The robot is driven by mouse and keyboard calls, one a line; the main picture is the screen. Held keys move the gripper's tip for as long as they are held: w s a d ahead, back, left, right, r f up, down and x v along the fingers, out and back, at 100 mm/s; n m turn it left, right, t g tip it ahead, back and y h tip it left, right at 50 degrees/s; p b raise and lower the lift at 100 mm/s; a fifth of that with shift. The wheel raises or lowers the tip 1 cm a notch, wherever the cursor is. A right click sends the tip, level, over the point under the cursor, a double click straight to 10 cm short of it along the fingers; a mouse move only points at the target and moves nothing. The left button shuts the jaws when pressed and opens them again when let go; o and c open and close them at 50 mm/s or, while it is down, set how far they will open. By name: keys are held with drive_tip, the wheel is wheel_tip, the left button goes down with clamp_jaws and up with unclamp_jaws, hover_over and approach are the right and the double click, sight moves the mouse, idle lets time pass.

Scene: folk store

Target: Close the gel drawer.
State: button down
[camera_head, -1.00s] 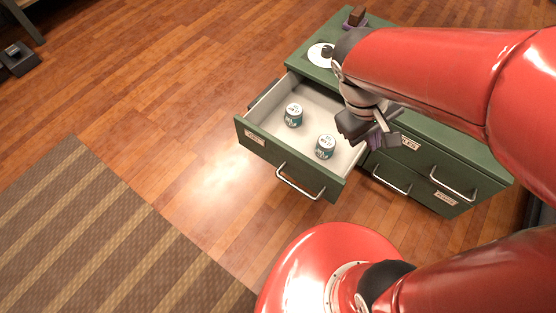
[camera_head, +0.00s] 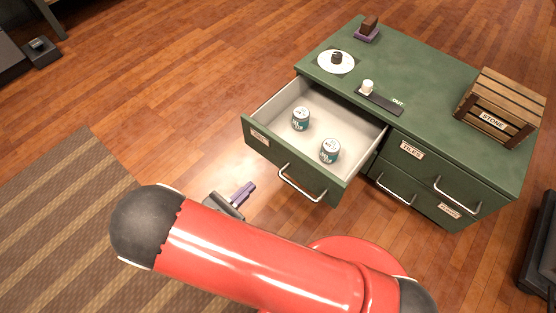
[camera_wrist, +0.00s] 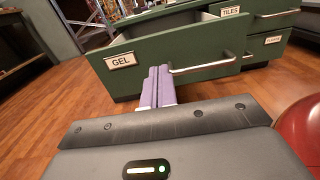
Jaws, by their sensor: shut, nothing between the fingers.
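The gel drawer (camera_head: 262,149) is pulled open from the green cabinet, and two small labelled jars, one (camera_head: 300,119) farther back and one (camera_head: 330,151) nearer, stand inside it. Its front has a bar handle (camera_head: 301,187); in the wrist view the drawer front (camera_wrist: 160,60) shows the GEL label (camera_wrist: 121,61) at left and the handle (camera_wrist: 203,66) at right. My gripper (camera_head: 247,190) is low in front of the drawer face, in the head view left of the handle. Its purple fingers (camera_wrist: 158,72) are together and empty, pointing at the drawer front. Whether they touch it cannot be told.
The cabinet top (camera_head: 425,75) holds a white disc with a dark knob (camera_head: 336,60), a dark strip (camera_head: 380,101) with a white piece, a brown block on a purple base (camera_head: 368,30) and a STONE crate (camera_head: 505,105). TILES drawer (camera_head: 411,150) is shut. Floor in front is clear.

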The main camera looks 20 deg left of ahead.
sight(286, 151)
drive_tip(key=x, duration=1.3)
drive_tip(key=shift+w+f+p, duration=0.15)
drive_tip(key=shift+w+p, duration=0.15)
drive_tip(key=shift+w, duration=0.05)
drive_tip(key=shift+w+d, duration=0.1)
drive_tip(key=b+x, duration=0.2)
drive_tip(key=x, duration=2.5)
drive_tip(key=shift+w, duration=0.15)
